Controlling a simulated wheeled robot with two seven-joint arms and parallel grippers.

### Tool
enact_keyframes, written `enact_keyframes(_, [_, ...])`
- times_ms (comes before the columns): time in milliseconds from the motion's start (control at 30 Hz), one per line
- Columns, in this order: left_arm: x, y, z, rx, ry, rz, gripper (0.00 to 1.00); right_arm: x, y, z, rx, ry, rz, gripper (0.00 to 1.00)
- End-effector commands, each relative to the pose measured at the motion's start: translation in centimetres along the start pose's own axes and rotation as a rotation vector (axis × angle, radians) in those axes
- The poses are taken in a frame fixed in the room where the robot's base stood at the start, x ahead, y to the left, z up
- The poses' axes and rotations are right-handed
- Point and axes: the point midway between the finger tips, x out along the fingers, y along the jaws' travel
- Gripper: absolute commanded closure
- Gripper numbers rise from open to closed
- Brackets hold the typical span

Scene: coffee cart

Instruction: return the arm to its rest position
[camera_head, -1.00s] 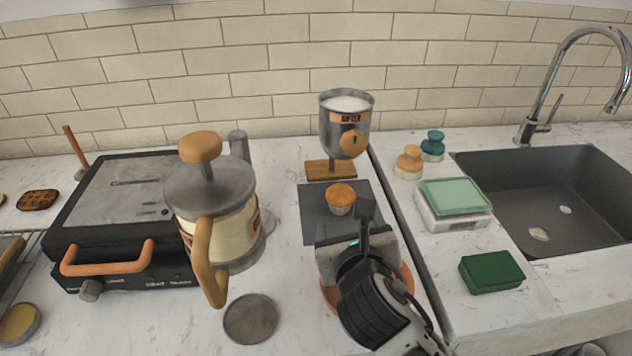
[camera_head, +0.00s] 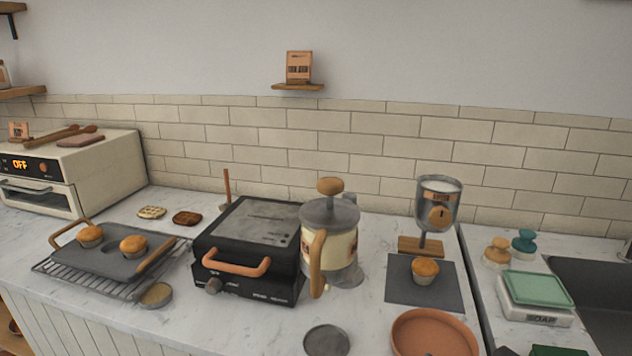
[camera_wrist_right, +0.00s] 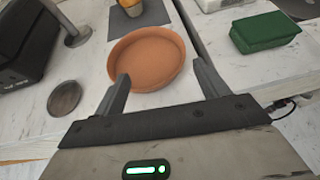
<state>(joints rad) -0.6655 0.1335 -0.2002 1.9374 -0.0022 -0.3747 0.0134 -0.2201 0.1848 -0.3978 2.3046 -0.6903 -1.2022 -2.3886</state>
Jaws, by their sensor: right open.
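My right gripper (camera_wrist_right: 162,95) shows in the right wrist view with its two fingers spread apart and nothing between them. It is above the counter's front part, on the near side of a round terracotta dish (camera_wrist_right: 150,62). The dish also shows at the bottom of the head view (camera_head: 432,335).
A muffin tray (camera_head: 115,262) lies farther left.

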Motion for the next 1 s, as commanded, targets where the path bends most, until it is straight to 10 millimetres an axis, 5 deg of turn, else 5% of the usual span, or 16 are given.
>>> enact_keyframes(200, [0.5, -0.3, -1.7, 0.006, 0.035, -0.005, 0.64, -0.4, -0.8, -2.2, 0.297, 0.097, -0.015, 0.26])
enact_keyframes(467, [0.3, -0.3, -1.2, 0.004, 0.025, -0.004, 0.64, -1.4, -2.0, -5.8, 0.803, 0.252, -0.096, 0.26])
enact_keyframes(800, [0.3, -0.3, -1.0, 0.003, 0.021, -0.005, 0.64, -5.5, -3.9, -12.5, 1.83, 0.476, -0.512, 0.26])
enact_keyframes(1000, [0.3, -0.3, -0.9, 0.003, 0.02, -0.005, 0.64, -7.8, -4.5, -14.8, 2.223, 0.49, -0.791, 0.26])
